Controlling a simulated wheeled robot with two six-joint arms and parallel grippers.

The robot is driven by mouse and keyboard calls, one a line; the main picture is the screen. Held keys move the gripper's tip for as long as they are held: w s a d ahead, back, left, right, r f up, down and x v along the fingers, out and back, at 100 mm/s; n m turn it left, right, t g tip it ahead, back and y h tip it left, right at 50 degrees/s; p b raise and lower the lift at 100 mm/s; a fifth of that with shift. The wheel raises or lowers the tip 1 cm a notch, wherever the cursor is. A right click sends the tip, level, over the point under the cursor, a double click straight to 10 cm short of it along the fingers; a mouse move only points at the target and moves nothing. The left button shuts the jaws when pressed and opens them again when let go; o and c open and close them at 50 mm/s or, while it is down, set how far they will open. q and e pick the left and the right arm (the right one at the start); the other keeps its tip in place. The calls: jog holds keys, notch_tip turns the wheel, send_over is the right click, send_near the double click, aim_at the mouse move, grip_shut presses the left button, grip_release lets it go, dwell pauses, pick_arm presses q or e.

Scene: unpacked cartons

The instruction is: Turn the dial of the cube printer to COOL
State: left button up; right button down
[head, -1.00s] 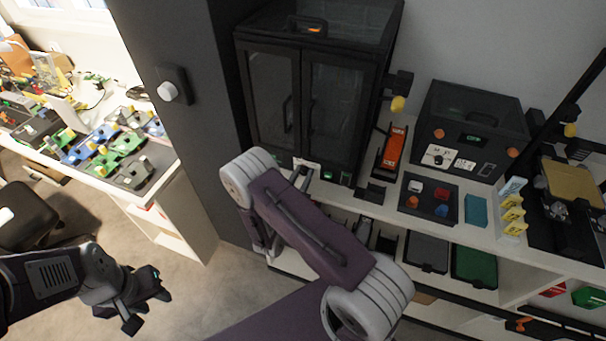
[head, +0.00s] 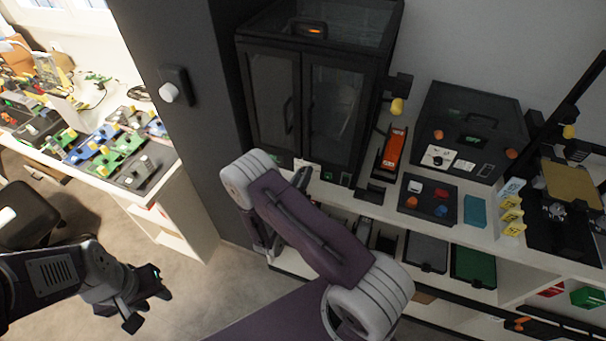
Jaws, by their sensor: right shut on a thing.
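The cube printer appears to be the tall black cabinet (head: 305,75) with two glass doors, at the back centre in the head view. A pale label (head: 313,167) and a small green-lit spot (head: 346,180) show along its lower front. My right gripper (head: 301,178) is at the lower front edge by the label, partly hidden by my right arm. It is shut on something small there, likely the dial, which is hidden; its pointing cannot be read. My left gripper (head: 146,305) is open and empty, low at the left over the floor, far from the printer.
Right of the cabinet are an orange tool (head: 394,150) on a stand, a hooded black machine (head: 466,125) and a tray (head: 429,199) of coloured pieces. A dark column (head: 190,120) stands left. Bins (head: 474,265) sit on the shelf below.

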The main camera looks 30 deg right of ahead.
jog(key=shift+n, duration=0.7)
jog(key=c, duration=1.1)
grip_release()
jog(key=shift+c, duration=0.2)
jog(key=b+v, duration=0.1)
jog(key=v, duration=0.8)
jog(key=shift+b, duration=0.35)
